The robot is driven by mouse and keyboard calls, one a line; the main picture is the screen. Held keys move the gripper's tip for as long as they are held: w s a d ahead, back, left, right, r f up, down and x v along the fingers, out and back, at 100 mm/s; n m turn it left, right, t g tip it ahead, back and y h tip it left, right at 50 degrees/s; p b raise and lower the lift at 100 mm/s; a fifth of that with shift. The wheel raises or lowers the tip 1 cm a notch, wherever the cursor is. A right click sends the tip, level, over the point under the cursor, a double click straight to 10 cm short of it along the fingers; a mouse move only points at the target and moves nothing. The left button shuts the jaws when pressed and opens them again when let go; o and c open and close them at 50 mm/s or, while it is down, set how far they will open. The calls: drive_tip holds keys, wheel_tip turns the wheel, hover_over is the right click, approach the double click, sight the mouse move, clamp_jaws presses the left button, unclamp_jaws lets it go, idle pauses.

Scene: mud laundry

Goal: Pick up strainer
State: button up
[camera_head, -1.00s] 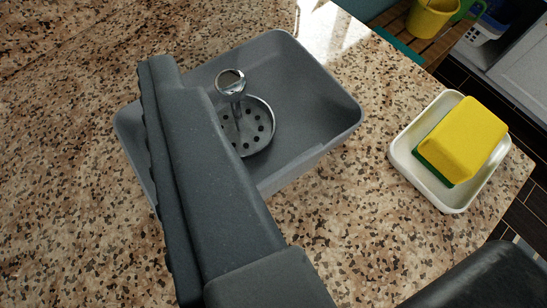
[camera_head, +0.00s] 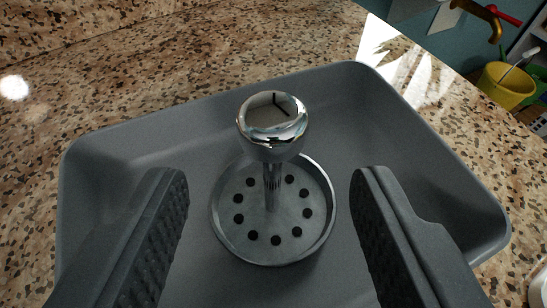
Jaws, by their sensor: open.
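The strainer (camera_head: 273,221) is a round metal disc with a ring of dark holes, a short stem and a shiny chrome knob (camera_head: 272,122) on top. It lies upright in a grey tub (camera_head: 400,120) on the speckled counter. My gripper (camera_head: 270,185) is open, with one dark ribbed finger on each side of the strainer. The fingers appear closer to the camera than the strainer and show a gap to it on both sides. The strainer is fully visible.
The tub's walls surround the strainer. Speckled stone counter (camera_head: 180,75) lies around the tub. A yellow bucket (camera_head: 503,85) stands beyond the counter at the upper right, near a brass tap (camera_head: 478,8). A white edge shows at the lower right.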

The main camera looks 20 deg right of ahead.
sight(271, 149)
drive_tip(key=shift+r+x, duration=0.1)
drive_tip(key=shift+x, duration=1.1)
drive_tip(key=shift+r+x, duration=0.15)
drive_tip(key=shift+x, duration=1.1)
drive_tip(key=shift+w+d+f, duration=0.3)
drive_tip(key=shift+w, duration=0.15)
drive_tip(key=shift+r, duration=0.1)
clamp_jaws()
